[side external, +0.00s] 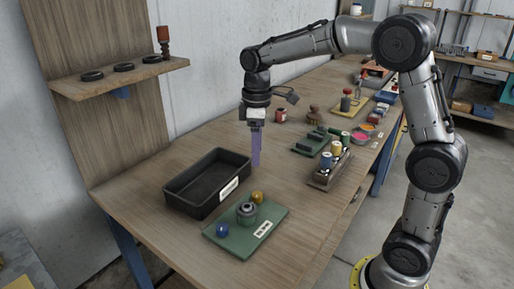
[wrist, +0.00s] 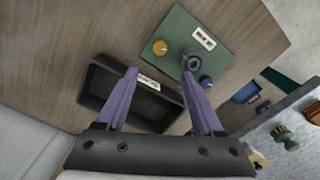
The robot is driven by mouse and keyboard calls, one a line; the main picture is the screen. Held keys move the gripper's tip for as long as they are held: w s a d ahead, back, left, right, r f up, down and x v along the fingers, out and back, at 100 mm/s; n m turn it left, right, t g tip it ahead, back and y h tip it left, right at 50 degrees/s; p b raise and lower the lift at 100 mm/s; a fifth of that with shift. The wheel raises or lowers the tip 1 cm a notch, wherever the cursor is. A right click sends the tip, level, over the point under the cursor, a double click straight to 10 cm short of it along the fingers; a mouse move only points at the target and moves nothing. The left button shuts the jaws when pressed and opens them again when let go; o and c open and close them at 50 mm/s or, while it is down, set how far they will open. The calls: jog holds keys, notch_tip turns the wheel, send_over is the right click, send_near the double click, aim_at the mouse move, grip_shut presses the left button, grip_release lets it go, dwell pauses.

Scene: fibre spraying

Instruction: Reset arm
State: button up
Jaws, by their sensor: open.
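My gripper (side external: 256,150) hangs pointing down over the wooden workbench (side external: 140,190), beside the far right end of the black tray. In the wrist view its two purple fingers (wrist: 160,100) are spread apart with nothing between them. From the side they overlap and look like one strip. The black tray (side external: 180,205) looks empty and has a white label on its front wall. It also shows in the wrist view (wrist: 100,73), partly hidden by a finger.
A green board (side external: 222,239) carries a yellow knob (side external: 257,197), a blue knob (side external: 222,230) and a grey round part (side external: 246,212). A shelf (side external: 150,71) holds black rings.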

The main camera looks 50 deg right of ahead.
jog(key=shift+r, duration=0.15)
jog(key=s+a+r+t, duration=0.35)
jog(key=s+r, duration=0.45)
jog(key=s, duration=0.4)
jog(key=s+f+m+t, duration=0.2)
jog(key=s+f+m, duration=0.4)
jog(key=s, duration=0.4)
jog(key=shift+s+a+f, duration=0.15)
jog(key=shift+s+a, duration=0.15)
jog(key=shift+a, duration=0.1)
